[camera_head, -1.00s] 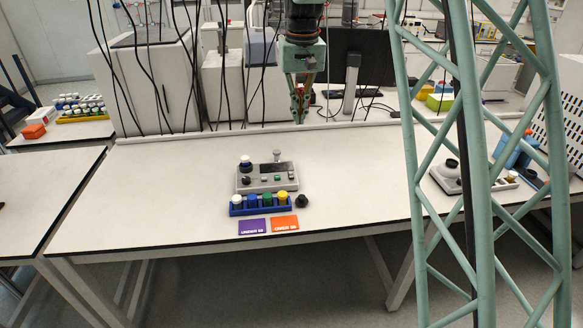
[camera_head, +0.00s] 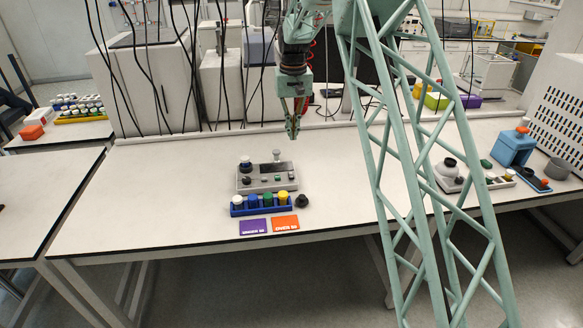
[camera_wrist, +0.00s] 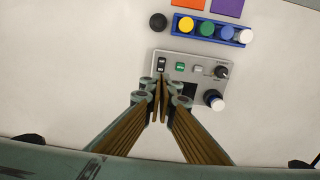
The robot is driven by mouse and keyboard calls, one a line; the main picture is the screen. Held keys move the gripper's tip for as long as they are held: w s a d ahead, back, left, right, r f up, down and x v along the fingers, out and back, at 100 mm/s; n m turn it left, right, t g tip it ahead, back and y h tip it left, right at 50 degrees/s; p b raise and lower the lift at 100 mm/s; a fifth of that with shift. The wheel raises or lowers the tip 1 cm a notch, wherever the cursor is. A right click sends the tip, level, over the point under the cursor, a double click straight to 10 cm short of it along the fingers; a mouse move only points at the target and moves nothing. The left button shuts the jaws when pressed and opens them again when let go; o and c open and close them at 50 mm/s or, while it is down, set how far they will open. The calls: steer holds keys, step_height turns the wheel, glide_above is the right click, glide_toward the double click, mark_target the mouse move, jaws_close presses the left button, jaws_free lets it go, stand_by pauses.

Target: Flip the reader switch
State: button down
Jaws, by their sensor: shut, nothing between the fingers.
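The reader (camera_head: 266,184) is a grey box on the white table, with a small display, buttons, a dark knob and a white-capped part on top. In the wrist view the reader (camera_wrist: 196,89) shows a black rocker switch (camera_wrist: 161,64) at its left corner, beside a green button (camera_wrist: 180,67). My gripper (camera_head: 292,137) is shut and empty, pointing down, above and behind the right end of the reader. In the wrist view its fingertips (camera_wrist: 164,82) appear just below the switch and cover part of the reader's left edge. The gap in height is hard to judge.
A blue rack (camera_head: 263,210) of vials with coloured caps stands in front of the reader, with a black cap (camera_head: 302,201) beside it. A purple card (camera_head: 253,227) and an orange card (camera_head: 285,223) lie in front. The table left of the reader is clear.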

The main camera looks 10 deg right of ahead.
steer(key=shift+w+f, duration=0.4)
steer(key=shift+f, duration=0.3)
steer(key=shift+w+f, duration=0.4)
steer(key=shift+f, duration=0.25)
steer(key=shift+w+f, duration=0.4)
steer(key=shift+f, duration=0.3)
glide_above(292, 175)
steer(key=w, duration=0.1)
step_height(292, 175, down, 12)
steer(key=shift+w+r, duration=0.1)
steer(key=shift+w, duration=0.05)
steer(key=shift+f, duration=1.05)
steer(key=shift+w+f, duration=0.25)
steer(key=shift+f, duration=0.25)
steer(key=shift+s, duration=0.3)
steer(key=shift+s+r, duration=0.15)
steer(key=shift+s, duration=0.3)
